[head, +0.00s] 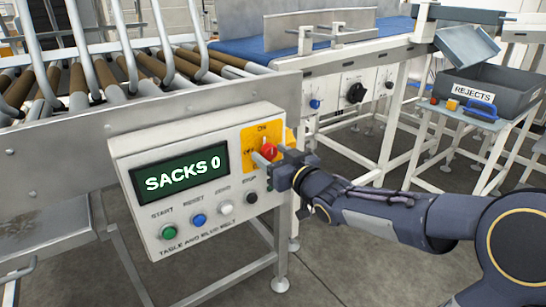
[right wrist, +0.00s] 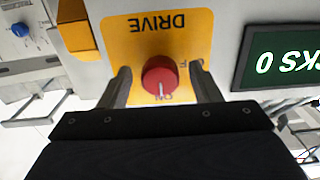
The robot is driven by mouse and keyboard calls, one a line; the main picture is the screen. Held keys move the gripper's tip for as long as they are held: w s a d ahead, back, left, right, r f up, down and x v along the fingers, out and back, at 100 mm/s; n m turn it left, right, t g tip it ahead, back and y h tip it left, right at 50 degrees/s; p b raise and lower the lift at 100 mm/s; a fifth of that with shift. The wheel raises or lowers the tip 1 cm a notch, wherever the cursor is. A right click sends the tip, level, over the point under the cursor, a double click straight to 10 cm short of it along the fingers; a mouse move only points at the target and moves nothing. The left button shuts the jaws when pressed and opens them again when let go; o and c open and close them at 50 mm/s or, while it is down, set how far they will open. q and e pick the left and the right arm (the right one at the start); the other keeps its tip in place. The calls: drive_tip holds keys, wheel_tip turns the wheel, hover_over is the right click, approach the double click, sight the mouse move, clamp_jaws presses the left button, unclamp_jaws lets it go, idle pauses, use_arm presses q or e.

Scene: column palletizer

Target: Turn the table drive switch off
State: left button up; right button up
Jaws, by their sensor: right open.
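The table drive switch is a red round knob (head: 268,151) on a yellow plate (head: 249,143) at the upper right of the control box. In the right wrist view the knob (right wrist: 160,76) appears upside down, and its white mark points to the "ON" label. My right gripper (head: 277,160) is at the knob, coming in from the right. In the wrist view its two fingers (right wrist: 160,70) are open, one on each side of the knob, with a gap on both sides. Part of the plate's lettering is hidden by a finger. My left gripper is not in view.
The box (head: 205,180) has a "SACKS 0" display (head: 180,173) and a row of buttons below, including green (head: 169,232) and blue (head: 199,220). A roller table (head: 120,85) lies behind. A grey rejects bin (head: 500,90) stands on a side table at the right.

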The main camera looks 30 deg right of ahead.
drive_tip(key=shift+c, duration=0.3)
drive_tip(key=c, duration=0.9)
